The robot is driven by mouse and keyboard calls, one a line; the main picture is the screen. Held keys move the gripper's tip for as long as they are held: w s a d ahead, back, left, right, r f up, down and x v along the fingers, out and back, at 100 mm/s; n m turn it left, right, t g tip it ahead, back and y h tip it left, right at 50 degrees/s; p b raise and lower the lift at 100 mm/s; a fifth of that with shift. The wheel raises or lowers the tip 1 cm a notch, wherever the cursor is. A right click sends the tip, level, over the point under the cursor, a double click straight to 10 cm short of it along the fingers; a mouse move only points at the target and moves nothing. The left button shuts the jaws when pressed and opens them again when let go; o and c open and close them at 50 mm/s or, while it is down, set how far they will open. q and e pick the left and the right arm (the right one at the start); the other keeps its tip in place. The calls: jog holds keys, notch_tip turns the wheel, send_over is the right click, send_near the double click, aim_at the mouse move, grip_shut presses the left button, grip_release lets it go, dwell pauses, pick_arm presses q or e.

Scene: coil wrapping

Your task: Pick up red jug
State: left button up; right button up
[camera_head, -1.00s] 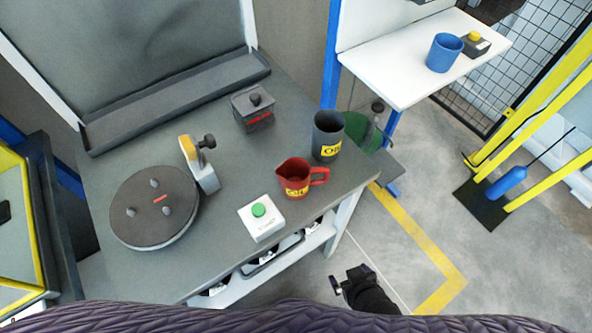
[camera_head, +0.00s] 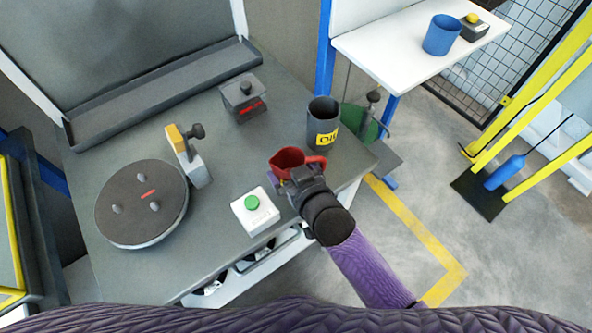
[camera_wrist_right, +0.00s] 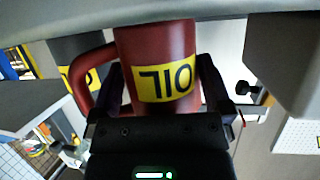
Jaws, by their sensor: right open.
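The red jug (camera_head: 287,158) stands on the grey workbench near its front right edge. In the head view my right gripper (camera_head: 284,184) covers its lower front, and its rim and part of the handle show. In the right wrist view the jug (camera_wrist_right: 160,50), with a yellow OIL label, appears upside down between the two fingers of my right gripper (camera_wrist_right: 162,92). The fingers are open, one on each side of the jug; I cannot tell whether they touch it. The handle lies outside the left finger in that view. My left gripper is not in view.
A grey OIL container (camera_head: 322,125) stands just behind the jug. A white box with a green button (camera_head: 254,211) is close to its left. A round turntable (camera_head: 140,203) and a dark box (camera_head: 243,98) are farther off on the grey workbench (camera_head: 225,150).

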jog(key=c, duration=1)
